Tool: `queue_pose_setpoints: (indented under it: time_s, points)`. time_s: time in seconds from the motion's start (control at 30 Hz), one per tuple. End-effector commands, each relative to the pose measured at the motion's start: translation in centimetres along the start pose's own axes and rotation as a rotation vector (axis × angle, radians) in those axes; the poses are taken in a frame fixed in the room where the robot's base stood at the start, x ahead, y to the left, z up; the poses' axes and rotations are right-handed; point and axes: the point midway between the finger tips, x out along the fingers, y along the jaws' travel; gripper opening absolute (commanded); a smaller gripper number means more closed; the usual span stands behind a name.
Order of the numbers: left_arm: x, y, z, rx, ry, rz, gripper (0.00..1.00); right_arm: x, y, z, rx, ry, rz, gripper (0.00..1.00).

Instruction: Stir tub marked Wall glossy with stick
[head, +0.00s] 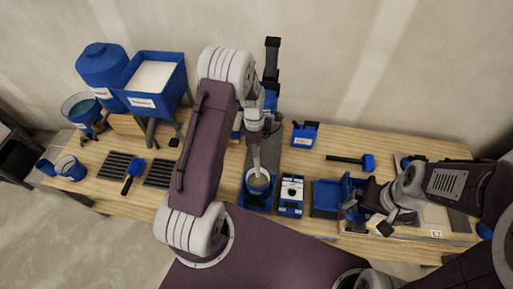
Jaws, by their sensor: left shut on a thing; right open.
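A blue tub (247,199) with pale contents stands on a dark strip at the middle of the bench in the head view. Its marking cannot be read here. A light stick (256,158) points down, its lower end inside the tub's opening. My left gripper (254,138) is shut on the stick's upper part, above the tub; its fingers are small and partly hidden by my wrist. My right gripper (375,199) is open at the right, close to blue bins, apart from the tub.
A white-and-blue box (291,195) stands just right of the tub, with a blue bin (326,198) beyond it. A blue hopper (154,77) and a blue container (102,64) stand at back left. A mallet (352,160) lies behind the bins.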

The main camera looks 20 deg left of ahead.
Motion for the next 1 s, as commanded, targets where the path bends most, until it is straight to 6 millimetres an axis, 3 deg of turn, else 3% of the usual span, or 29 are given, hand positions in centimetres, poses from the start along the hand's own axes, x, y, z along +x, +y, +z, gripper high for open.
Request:
queue_pose_setpoints:
  time_s: [0.03,0.7,1.0]
  points:
    - [1.3,0.1,-0.1,0.000,0.000,0.000,0.00,1.3,0.0,0.1,0.000,0.000,0.000,1.00]
    - [9.2,1.0,-0.5,0.000,0.000,0.000,0.00,6.3,0.1,0.6,0.000,0.001,0.000,1.00]
    - [11.1,1.2,-0.7,0.001,0.000,0.000,0.00,7.4,0.1,0.8,0.000,0.000,0.000,1.00]
